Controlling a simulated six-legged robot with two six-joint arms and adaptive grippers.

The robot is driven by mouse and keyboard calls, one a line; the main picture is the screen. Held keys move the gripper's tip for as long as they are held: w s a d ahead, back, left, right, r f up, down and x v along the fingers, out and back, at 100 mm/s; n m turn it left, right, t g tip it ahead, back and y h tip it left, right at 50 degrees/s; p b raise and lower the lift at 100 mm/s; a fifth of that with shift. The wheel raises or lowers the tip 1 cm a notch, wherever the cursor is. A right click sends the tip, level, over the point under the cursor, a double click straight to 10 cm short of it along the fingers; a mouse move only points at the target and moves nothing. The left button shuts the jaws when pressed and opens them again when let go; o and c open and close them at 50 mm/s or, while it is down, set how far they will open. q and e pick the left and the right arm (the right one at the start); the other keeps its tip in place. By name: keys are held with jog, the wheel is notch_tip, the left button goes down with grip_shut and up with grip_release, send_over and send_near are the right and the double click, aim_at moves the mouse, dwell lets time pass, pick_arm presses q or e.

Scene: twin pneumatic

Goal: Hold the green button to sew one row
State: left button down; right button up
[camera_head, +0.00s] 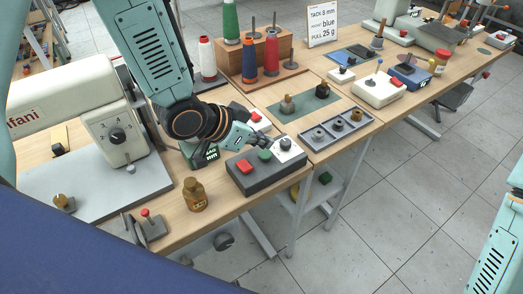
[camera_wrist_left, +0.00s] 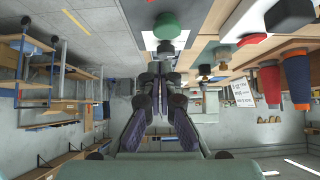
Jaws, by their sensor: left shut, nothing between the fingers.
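The green button (camera_head: 264,155) is a round cap on top of a dark control box (camera_head: 262,178), between a red button (camera_head: 246,166) and a dark knob (camera_head: 286,143) on a white plate. My left gripper (camera_head: 268,140) is just behind the green button, over the back edge of the box. Its fingers are shut and empty. In the left wrist view the closed fingertips (camera_wrist_left: 160,77) show in the middle, and the green button (camera_wrist_left: 166,24) is at the top, apart from them. I cannot tell whether the gripper touches the box. My right gripper is out of the picture.
A sewing machine (camera_head: 62,105) stands left of the box. A brown jar (camera_head: 194,194) and a small red-topped lever (camera_head: 146,212) are in front. A grey tray (camera_head: 338,131) lies to the right, past a seam between tables.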

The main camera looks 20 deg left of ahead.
aim_at(265, 156)
pick_arm(q)
notch_tip(265, 156, down, 2)
jog(key=shift+f, duration=0.25)
jog(key=shift+f+b, duration=0.3)
jog(key=shift+f, duration=0.1)
